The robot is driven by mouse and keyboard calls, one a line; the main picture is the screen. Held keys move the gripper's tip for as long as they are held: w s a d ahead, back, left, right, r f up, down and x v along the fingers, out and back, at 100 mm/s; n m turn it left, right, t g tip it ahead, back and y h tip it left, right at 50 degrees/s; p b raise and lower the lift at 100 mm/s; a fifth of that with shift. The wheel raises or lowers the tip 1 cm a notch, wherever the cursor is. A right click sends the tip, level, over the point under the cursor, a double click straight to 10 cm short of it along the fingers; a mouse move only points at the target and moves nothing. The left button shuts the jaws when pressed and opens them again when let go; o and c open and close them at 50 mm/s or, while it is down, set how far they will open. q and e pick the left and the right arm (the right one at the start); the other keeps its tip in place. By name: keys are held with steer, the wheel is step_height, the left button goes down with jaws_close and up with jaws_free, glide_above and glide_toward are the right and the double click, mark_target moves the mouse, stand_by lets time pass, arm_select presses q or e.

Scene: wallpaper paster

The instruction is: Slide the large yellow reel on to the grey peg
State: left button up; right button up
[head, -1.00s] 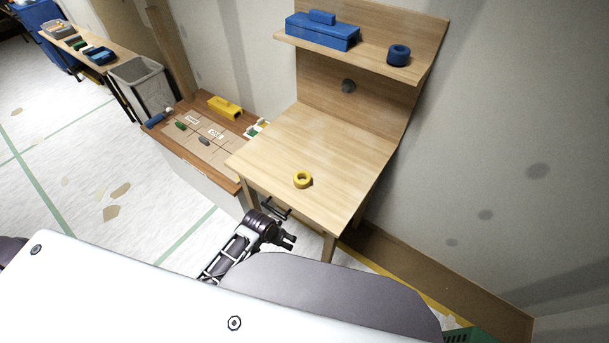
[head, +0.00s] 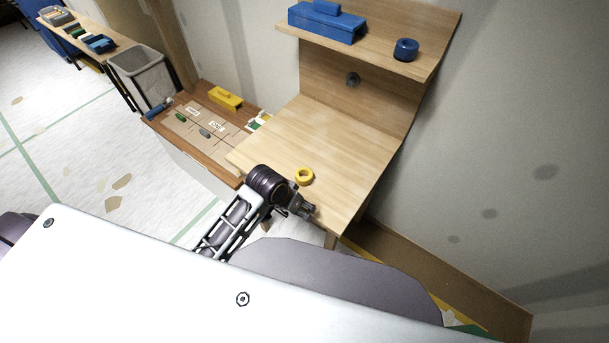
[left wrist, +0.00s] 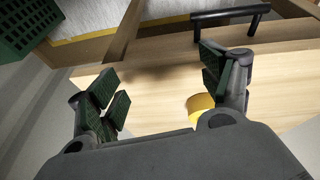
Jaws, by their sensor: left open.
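The yellow reel (head: 304,176) lies flat on the wooden table top, near its front edge, with its hole facing up. The grey peg (head: 353,79) sticks out of the wooden back panel, below the shelf. My left gripper (head: 302,207) is at the table's front edge, just in front of the reel and apart from it. In the left wrist view my left gripper (left wrist: 162,88) is open, with nothing between its fingers. The reel (left wrist: 200,105) shows there beside the right-hand finger, partly hidden by it. My right gripper is out of view.
The shelf above the peg holds a blue box (head: 327,21) and a blue reel (head: 405,49). A lower bench (head: 190,135) with a yellow box (head: 225,97) stands to the left. A black bar handle (left wrist: 230,17) and green crate (left wrist: 40,30) show in the wrist view. Most of the table top is clear.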

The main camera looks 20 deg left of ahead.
arm_select(q)
steer(key=shift+m+g+h, duration=0.4)
steer(key=w+d+r, duration=0.2)
steer(key=w+d, duration=0.1)
steer(key=w+d+r, duration=0.1)
steer(key=d, duration=0.1)
steer(key=shift+w+r, duration=0.15)
steer(key=shift+r, duration=0.1)
steer(key=shift+w+d+r, duration=0.4)
steer(key=shift+w+r, duration=0.25)
steer(key=shift+w, duration=0.05)
steer(key=w+a+r+n+g+y, duration=0.1)
steer(key=w+a+r+g+y, duration=0.1)
steer(key=w+a+r, duration=0.5)
steer(key=shift+w+r+n+g+y, duration=0.2)
steer(key=shift+r+n+g+y, duration=0.1)
steer(key=shift+n+y, duration=0.15)
steer(key=shift+a, duration=0.1)
steer(key=shift+f, duration=0.1)
steer(key=shift+f, duration=4.25)
